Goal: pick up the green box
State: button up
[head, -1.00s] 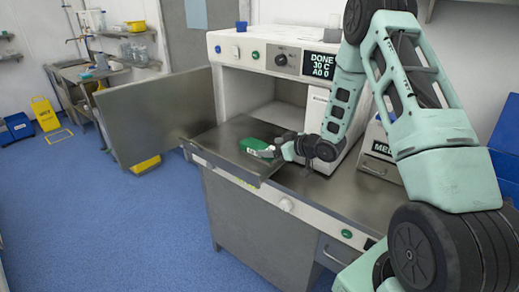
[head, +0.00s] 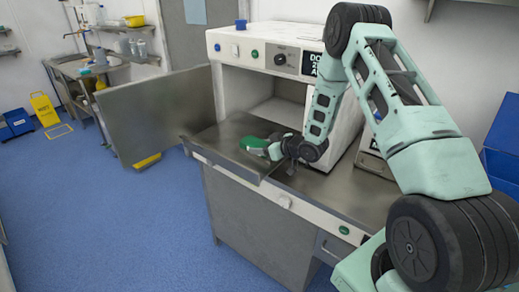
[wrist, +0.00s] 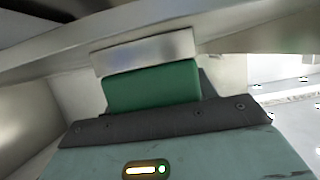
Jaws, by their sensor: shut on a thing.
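The green box (head: 252,146) is at the flat metal tray (head: 215,136) in front of the open machine. My gripper (head: 268,151) reaches it from the right and is shut on it. In the wrist view the green box (wrist: 152,86) shows just beyond the dark edge of my gripper, with a pale metal piece across its far side. Part of the box is hidden by my gripper. I cannot tell whether the box still touches the tray.
The white machine (head: 232,48) stands behind the tray, with its metal door (head: 160,110) swung out to the left. A white box-shaped unit stands behind my arm.

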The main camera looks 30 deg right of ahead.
aim_at(263, 145)
jog(key=shift+r, duration=0.1)
notch_tip(263, 145, up, 10)
jog(key=b, duration=0.2)
jog(key=shift+b, duration=0.4)
